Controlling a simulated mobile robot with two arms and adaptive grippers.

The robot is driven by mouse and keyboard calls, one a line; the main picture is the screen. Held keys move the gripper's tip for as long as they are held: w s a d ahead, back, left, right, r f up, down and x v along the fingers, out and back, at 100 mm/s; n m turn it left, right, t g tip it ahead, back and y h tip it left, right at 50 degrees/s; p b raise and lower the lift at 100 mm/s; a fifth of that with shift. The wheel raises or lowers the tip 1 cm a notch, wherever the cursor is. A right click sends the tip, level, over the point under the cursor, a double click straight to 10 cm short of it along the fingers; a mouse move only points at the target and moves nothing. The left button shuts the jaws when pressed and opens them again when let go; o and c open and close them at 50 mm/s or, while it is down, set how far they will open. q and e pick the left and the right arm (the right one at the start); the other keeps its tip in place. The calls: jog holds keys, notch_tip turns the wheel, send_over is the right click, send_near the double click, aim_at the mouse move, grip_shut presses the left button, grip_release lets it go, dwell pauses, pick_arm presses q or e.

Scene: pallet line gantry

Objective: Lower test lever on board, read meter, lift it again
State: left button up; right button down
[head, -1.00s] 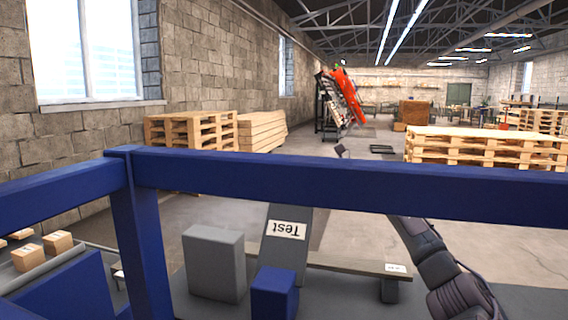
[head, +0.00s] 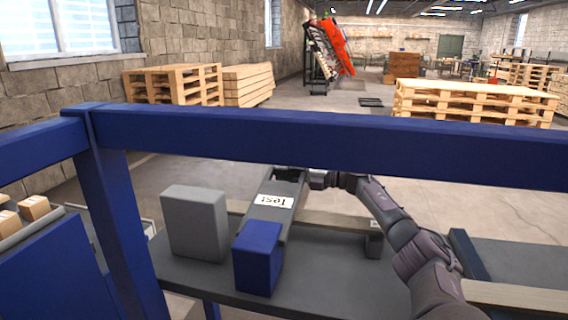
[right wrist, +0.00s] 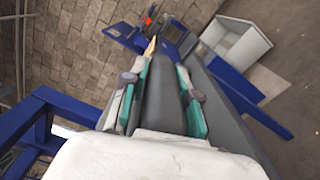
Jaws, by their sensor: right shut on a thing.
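The test lever (head: 264,222) is a grey bar with a white "Test" label that reads upside down. It leans away from me, over the dark grey board (head: 325,270), behind a blue block (head: 257,262). My right gripper (head: 303,178) is at the lever's far end, partly hidden by the blue beam. In the right wrist view, its teal-padded fingers (right wrist: 163,85) are shut on the two sides of a dark grey bar, the lever. No meter reading can be made out. My left gripper is not in view.
A blue gantry beam (head: 320,133) crosses in front, with a post (head: 122,225) at left. A grey box (head: 193,225) stands left of the lever. A wooden plank (head: 335,222) lies behind it. Pallets (head: 470,105) stand farther back on open floor.

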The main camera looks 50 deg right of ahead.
jog(key=shift+f, duration=0.4)
jog(key=c, duration=0.9)
grip_release()
jog(key=shift+r, duration=0.1)
jog(key=shift+d, duration=0.1)
jog(key=v, duration=1.2)
